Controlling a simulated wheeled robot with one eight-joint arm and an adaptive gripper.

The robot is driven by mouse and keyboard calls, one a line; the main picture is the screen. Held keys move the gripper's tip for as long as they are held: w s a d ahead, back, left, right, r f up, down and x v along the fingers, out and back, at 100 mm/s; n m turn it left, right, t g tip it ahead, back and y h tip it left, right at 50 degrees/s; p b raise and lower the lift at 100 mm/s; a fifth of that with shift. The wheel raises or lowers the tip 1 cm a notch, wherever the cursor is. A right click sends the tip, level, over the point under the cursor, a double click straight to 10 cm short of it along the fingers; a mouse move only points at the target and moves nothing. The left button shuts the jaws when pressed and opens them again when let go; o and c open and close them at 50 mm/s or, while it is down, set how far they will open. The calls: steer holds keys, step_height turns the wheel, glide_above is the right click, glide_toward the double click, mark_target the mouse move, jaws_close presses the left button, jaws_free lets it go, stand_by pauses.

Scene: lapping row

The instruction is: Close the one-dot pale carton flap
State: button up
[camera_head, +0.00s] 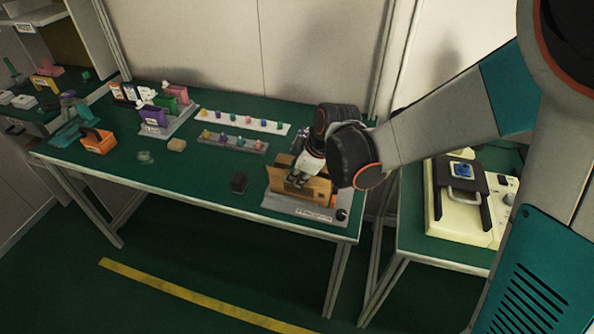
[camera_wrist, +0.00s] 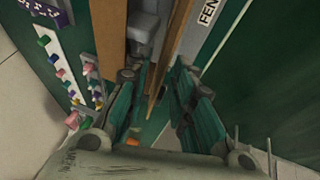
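A tan carton (camera_head: 308,190) stands in a grey holder (camera_head: 287,207) at the right end of the green bench. My gripper (camera_head: 299,178) is over the carton's upper part and covers some of it. In the wrist view my gripper (camera_wrist: 156,82) has its two teal fingers spread apart. A thin tan panel edge (camera_wrist: 159,78) shows between the fingers, with gaps beside it; contact is hard to tell. A brown panel (camera_wrist: 108,38) and a grey block (camera_wrist: 143,28) lie beyond the fingers. No dot mark is readable, so I cannot tell which flap has one dot.
A small dark block (camera_head: 239,183) stands left of the holder. Rows of coloured pegs (camera_head: 232,140) lie behind it. An orange bin (camera_head: 97,141) and coloured holders (camera_head: 168,113) are further left. A cream machine (camera_head: 462,200) stands on the bench at right. The front middle of the bench is clear.

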jaws_close()
